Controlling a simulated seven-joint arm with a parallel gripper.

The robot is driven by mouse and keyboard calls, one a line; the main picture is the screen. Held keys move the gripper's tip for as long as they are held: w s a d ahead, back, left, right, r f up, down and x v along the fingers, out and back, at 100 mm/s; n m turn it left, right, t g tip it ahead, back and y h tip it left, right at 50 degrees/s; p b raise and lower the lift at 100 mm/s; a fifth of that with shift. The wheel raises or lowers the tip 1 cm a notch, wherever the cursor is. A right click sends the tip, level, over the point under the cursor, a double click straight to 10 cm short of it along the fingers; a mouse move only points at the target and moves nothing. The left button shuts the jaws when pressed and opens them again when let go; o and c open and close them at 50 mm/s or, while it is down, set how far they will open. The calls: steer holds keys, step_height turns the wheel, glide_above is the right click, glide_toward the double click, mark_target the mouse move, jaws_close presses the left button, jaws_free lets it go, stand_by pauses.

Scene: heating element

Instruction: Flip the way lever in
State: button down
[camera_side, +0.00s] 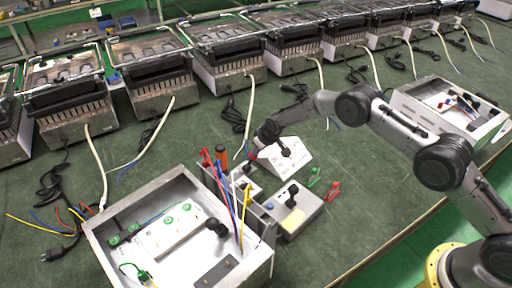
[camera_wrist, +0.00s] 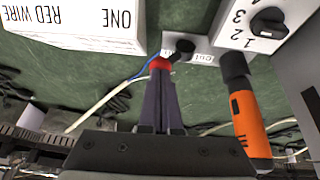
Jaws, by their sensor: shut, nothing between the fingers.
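A grey box (camera_side: 303,222) has a black lever (camera_side: 292,195). I cannot tell which part is the way lever.
An orange-handled tool (camera_wrist: 250,125) stands close right of my fingers. A white block (camera_wrist: 75,25) with printed words is at upper left. An open metal box (camera_side: 92,222) with coloured wires is at front left. Red clips (camera_side: 333,190) lie on the green bench. Heater units line the back.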

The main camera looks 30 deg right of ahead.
steer(key=s+d+r, duration=0.3)
steer(key=d+r, duration=0.1)
steer(key=r, duration=0.4)
steer(key=s+d+r, duration=0.4)
steer(key=r, duration=0.4)
steer(key=shift+d+r, duration=0.2)
